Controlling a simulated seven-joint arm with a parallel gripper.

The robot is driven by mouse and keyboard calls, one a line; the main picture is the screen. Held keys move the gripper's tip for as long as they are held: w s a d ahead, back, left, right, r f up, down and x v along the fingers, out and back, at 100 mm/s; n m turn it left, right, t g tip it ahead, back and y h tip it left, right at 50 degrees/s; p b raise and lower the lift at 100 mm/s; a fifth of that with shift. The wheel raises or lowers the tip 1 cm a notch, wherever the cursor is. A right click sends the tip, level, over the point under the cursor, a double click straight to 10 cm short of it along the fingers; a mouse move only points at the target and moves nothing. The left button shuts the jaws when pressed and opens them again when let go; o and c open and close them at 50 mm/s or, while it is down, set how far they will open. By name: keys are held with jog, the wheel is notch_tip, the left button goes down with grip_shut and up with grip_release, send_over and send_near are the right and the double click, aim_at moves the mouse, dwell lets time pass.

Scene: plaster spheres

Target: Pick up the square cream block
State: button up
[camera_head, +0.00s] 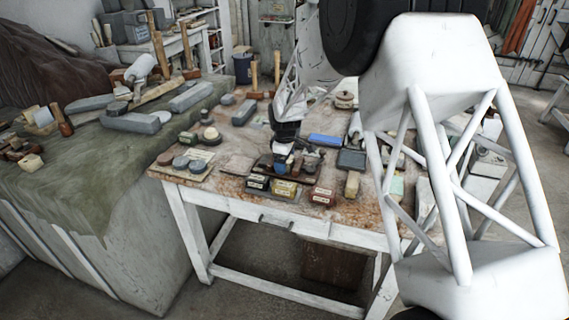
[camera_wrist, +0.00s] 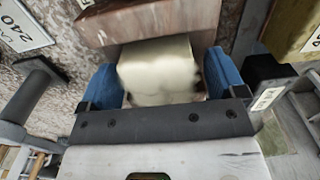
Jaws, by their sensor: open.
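A squarish cream block (camera_wrist: 158,68) shows in the wrist view, between the two blue fingers of my gripper (camera_wrist: 160,85). The fingers stand open on either side of it, and its lower edge is hidden by the gripper body. In the head view my gripper (camera_head: 281,163) is low over the worktable, near its front edge. The cream block between the fingers cannot be made out there. Whether a finger touches it I cannot tell.
A reddish-brown block (camera_wrist: 150,20) lies right beyond the cream block. Labelled boxes, including a red one (camera_head: 322,196), line the front of the worktable (camera_head: 225,160). A pale block (camera_head: 352,184) and a blue block (camera_head: 325,140) stand right of my gripper. Free room nearby is small.

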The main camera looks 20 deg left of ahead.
jog(key=shift+f, duration=0.1)
dwell(0.5)
jog(key=c, duration=1.2)
jog(key=shift+r, duration=0.9)
notch_tip(320, 180, up, 2)
jog(key=shift+s, duration=0.1)
jog(key=s+d, duration=0.2)
jog(key=s, duration=0.2)
jog(key=s+d+r, duration=0.1)
jog(key=s+d, duration=0.2)
jog(key=s, duration=0.2)
jog(key=s+d, duration=0.3)
jog(key=s, duration=0.1)
jog(key=shift+s+r, duration=0.15)
jog(key=shift+s, duration=0.15)
